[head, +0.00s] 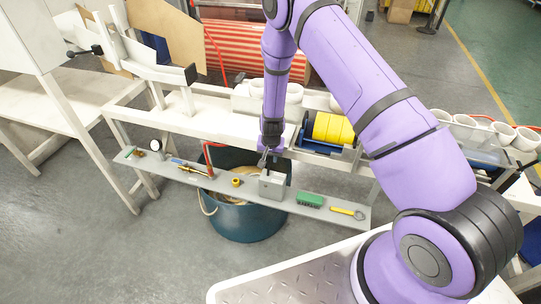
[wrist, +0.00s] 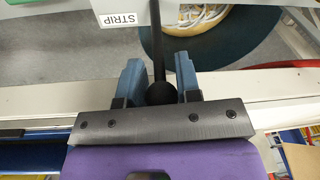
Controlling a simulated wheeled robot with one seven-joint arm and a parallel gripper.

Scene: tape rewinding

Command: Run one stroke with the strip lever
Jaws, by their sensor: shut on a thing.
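The strip lever is a black rod (wrist: 157,42) with a round black knob (wrist: 160,92). In the wrist view the rod runs up from between my fingers towards a grey box with a white STRIP label (wrist: 122,19). My gripper (wrist: 159,80) is shut on the knob, with one blue finger on each side of it. In the head view my gripper (head: 267,158) hangs just above and behind the grey box (head: 272,186), which sits on the narrow shelf (head: 336,215). The lever is small and mostly hidden there by my gripper.
A dark blue-green tub (head: 241,222) stands below. A yellow roll (head: 330,129) and white cups (head: 503,135) are behind.

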